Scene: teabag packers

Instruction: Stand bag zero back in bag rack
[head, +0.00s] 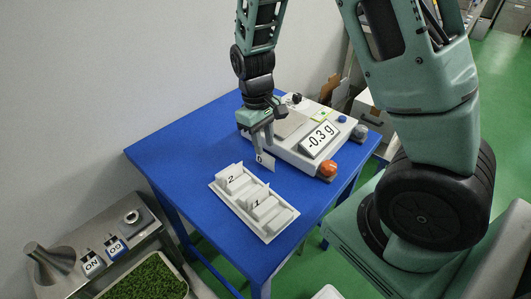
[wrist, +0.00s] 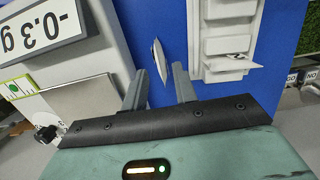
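Bag zero (head: 267,162), a thin white packet marked 0, is upright between the scale and the rack, with blue table behind it. In the wrist view it shows nearly edge-on as a narrow white sliver (wrist: 159,61). My gripper (head: 262,147) is just above and beside it. In the wrist view its two fingers (wrist: 161,69) stand apart, with the bag between and just beyond the tips, and I see no finger pressed on it. I cannot tell whether the bag touches the table. The white bag rack (head: 243,217) holds bags marked 2 (head: 231,180) and 1 (head: 257,203).
A scale (head: 285,150) reading -0.3 g, with an orange knob (head: 328,169), stands behind right on the blue table (head: 190,140). Table left of the rack is clear.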

